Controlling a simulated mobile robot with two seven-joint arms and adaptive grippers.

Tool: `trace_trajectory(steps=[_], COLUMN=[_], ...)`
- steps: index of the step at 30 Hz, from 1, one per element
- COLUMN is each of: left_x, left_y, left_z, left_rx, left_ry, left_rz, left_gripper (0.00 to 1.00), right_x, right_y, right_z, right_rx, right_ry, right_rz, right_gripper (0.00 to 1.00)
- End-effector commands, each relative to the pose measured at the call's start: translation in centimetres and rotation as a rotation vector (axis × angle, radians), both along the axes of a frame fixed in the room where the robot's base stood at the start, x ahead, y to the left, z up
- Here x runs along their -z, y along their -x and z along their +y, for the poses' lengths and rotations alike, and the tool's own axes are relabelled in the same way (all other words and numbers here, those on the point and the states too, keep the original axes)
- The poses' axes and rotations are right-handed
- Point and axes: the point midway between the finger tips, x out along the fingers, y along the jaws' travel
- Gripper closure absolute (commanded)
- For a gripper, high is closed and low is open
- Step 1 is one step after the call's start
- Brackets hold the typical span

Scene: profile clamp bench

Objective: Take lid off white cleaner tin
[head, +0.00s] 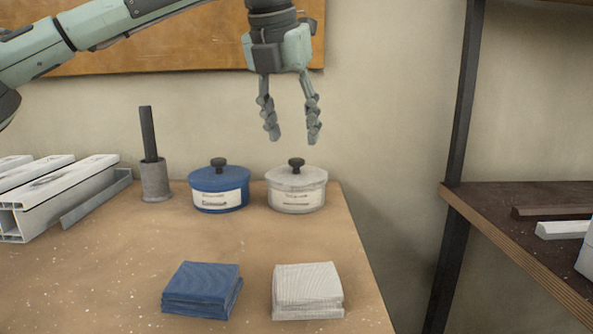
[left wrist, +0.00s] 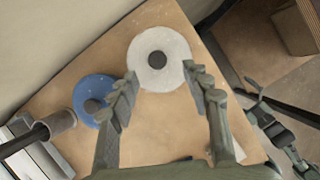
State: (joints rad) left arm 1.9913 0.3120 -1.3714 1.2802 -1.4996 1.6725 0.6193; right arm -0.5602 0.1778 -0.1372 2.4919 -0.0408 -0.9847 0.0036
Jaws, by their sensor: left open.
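The white cleaner tin (head: 297,198) stands upright near the back right of the bench with its lid (head: 297,178) on. The lid has a dark round knob (head: 296,163). My left gripper (head: 292,140) is open and empty above the white tin, fingers pointing down, apart from the knob. In the left wrist view the white lid (left wrist: 176,42) and its knob (left wrist: 157,60) lie ahead of the open fingers (left wrist: 160,92). A blue tin (head: 219,198) with a similar lid and knob stands just left of the white one.
A blue cloth stack (head: 201,290) and a white cloth stack (head: 308,292) lie at the front. A grey cup with a dark bar (head: 155,182) and white profiles (head: 55,195) stand left. A shelf (head: 520,225) stands right, across a gap. The bench middle is clear.

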Motion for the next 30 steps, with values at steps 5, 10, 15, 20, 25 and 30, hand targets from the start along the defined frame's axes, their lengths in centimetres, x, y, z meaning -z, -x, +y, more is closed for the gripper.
trace_trajectory(steps=[5, 10, 15, 20, 25, 30], left_x=[1.4, 3.7, 5.2, 5.2, 5.2, 5.2], left_y=[-0.7, -1.8, -2.4, -2.4, -2.4, -2.4], left_z=[-0.1, -0.2, -0.5, -0.5, -0.5, -0.5], left_rx=[-0.001, -0.001, -0.001, -0.001, -0.001, -0.001], left_ry=[0.001, 0.001, 0.002, 0.002, 0.002, 0.002], left_rz=[0.001, 0.002, -0.001, -0.001, -0.001, -0.001], left_gripper=[0.52, 0.52, 0.52, 0.52, 0.70, 0.91], right_x=[-0.2, -0.3, -0.6, -0.6, -0.6, -0.6], right_y=[-0.2, -0.3, -0.4, -0.4, -0.4, -0.4], right_z=[0.2, 0.3, 0.6, 0.6, 0.6, 0.6], right_rx=[-0.003, -0.006, -0.010, -0.010, -0.010, -0.010], right_ry=[-0.005, -0.008, -0.014, -0.014, -0.014, -0.014], right_rz=[-0.013, -0.019, -0.034, -0.034, -0.034, -0.034], right_gripper=[0.00, 0.00, 0.00, 0.00, 0.00, 0.00])
